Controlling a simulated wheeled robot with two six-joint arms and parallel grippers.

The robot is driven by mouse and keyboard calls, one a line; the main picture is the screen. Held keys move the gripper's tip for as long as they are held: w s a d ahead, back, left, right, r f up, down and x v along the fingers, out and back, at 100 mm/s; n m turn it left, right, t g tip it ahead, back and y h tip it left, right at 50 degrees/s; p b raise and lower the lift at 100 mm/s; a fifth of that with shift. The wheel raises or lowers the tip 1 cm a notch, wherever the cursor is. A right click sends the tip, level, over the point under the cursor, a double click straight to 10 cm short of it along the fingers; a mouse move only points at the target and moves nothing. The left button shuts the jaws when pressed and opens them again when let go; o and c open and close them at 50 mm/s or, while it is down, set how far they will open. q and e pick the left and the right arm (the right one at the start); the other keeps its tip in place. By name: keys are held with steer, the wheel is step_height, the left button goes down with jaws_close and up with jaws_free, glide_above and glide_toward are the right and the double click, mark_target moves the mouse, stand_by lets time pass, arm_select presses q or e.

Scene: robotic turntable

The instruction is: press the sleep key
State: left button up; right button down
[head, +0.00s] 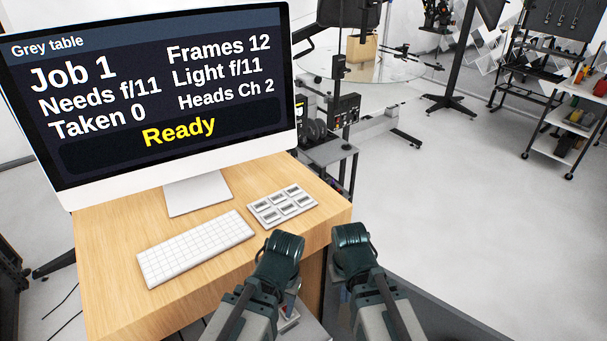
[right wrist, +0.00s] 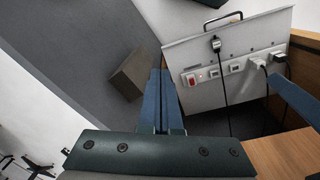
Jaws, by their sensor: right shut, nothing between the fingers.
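A small grey keypad (head: 283,205) with two rows of keys lies on the wooden desk, right of a white keyboard (head: 197,248). The key labels are too small to read, so I cannot tell which one is the sleep key. My right gripper (head: 352,240) is just off the desk's right front corner, apart from both key sets. Its fingers (right wrist: 160,100) are shut with nothing between them in the right wrist view. My left gripper (head: 281,252) is near the desk's front edge, below the keypad in the picture; its fingertips are hidden.
A monitor (head: 150,90) stands at the back of the desk (head: 115,235), showing "Grey table", "Job 1", "Taken 0" and "Ready". The right wrist view shows a white socket panel (right wrist: 208,88) with plugs and cables, and a brown box (right wrist: 130,74). Open floor (head: 470,210) lies to the right.

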steer(key=w+d+r+m+p, duration=0.1)
steer(key=w+d+r+p, duration=0.15)
steer(key=r+p, duration=0.75)
arm_select(q)
step_height(320, 180, up, 18)
steer(key=p, duration=0.5)
arm_select(e)
step_height(320, 180, up, 14)
steer(key=r+m+t+y, duration=0.1)
steer(key=m+t+y, duration=0.1)
steer(key=t+y, duration=0.5)
glide_above(306, 202)
steer(key=shift+f, duration=0.25)
arm_select(q)
steer(key=shift+f, duration=0.2)
arm_select(e)
steer(key=shift+s+f, duration=0.1)
arm_select(q)
step_height(306, 202, down, 9)
steer(key=b, duration=0.9)
steer(key=shift+r, duration=0.15)
arm_select(e)
step_height(306, 202, down, 9)
steer(key=shift+r, duration=0.15)
arm_select(q)
steer(key=shift+f+b, duration=0.35)
steer(key=shift+f, duration=0.05)
arm_select(e)
steer(key=shift+f, duration=0.4)
